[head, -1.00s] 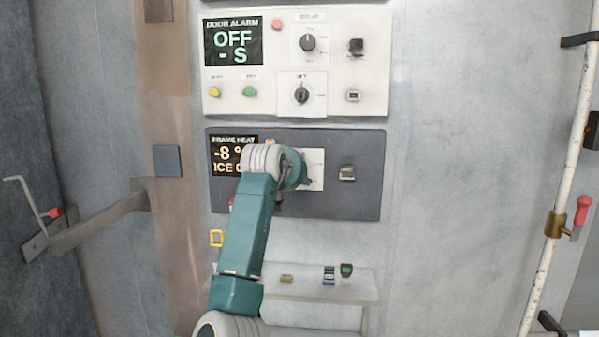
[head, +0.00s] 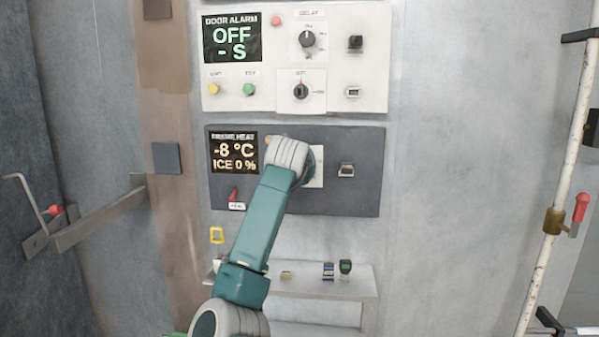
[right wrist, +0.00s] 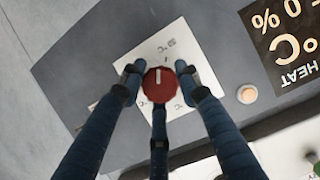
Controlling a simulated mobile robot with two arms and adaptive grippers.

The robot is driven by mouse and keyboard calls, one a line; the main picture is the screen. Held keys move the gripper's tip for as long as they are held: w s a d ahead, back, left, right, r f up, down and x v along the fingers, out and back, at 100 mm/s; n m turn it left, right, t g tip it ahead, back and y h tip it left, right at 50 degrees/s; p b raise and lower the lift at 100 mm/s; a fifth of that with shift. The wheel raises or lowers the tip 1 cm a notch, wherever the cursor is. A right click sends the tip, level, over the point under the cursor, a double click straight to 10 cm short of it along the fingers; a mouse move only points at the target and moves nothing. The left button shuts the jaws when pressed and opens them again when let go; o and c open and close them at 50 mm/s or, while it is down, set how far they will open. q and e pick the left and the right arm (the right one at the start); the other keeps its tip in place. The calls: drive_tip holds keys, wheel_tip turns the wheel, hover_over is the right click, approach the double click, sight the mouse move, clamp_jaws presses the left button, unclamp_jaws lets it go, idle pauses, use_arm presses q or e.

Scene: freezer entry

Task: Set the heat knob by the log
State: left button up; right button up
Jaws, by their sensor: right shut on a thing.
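The heat knob (right wrist: 161,85) is a round red knob with a white pointer line, on a white dial plate (right wrist: 150,52) marked in °C. In the right wrist view the pointer line points up in the picture, close to a small tick mark. My right gripper (right wrist: 160,88) is shut on the knob, with its dark fingers around it. In the head view my right arm hides the knob and the gripper; only the dial plate's right edge (head: 319,170) shows. The frame heat display (head: 234,153) reads -8 °C and ICE 0 %. My left gripper is out of view.
A small red switch (head: 234,194) is on the dark panel (head: 358,198), left of my arm. The white door alarm panel (head: 374,75) is above. A shelf (head: 310,291) with small items is below.

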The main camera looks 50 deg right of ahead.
drive_tip(key=shift+a+f, duration=0.1)
drive_tip(key=shift+f, duration=0.5)
drive_tip(key=o, duration=1.1)
drive_tip(key=shift+c, duration=0.2)
drive_tip(key=shift+o, duration=0.4)
drive_tip(key=shift+r, duration=0.2)
drive_tip(key=shift+r, duration=0.1)
drive_tip(key=v, duration=1.2)
drive_tip(key=shift+w, duration=0.1)
